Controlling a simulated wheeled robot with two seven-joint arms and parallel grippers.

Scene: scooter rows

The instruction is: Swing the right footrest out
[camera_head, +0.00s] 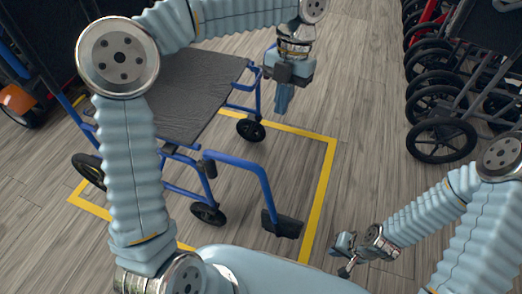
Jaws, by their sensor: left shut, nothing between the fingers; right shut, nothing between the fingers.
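A wheelchair with a blue frame and a black seat (195,95) stands within yellow floor lines. One blue footrest (262,177) reaches out from the near front corner of its frame, toward the right of the picture. Its dark footplate (282,224) hangs at the lower end, close above the floor. I see no second footrest; my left arm covers part of the chair. My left gripper (283,100) is shut and empty, pointing down near the chair's far front corner. My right gripper (345,256) is shut and empty at the lower right, apart from the footplate.
Front casters (251,130) stand below the seat. Yellow tape (325,185) marks a rectangle on the wood floor. A row of folded wheelchairs (440,139) stands at the upper right. An orange and black wheel (20,103) is at the left. Floor between chair and row is clear.

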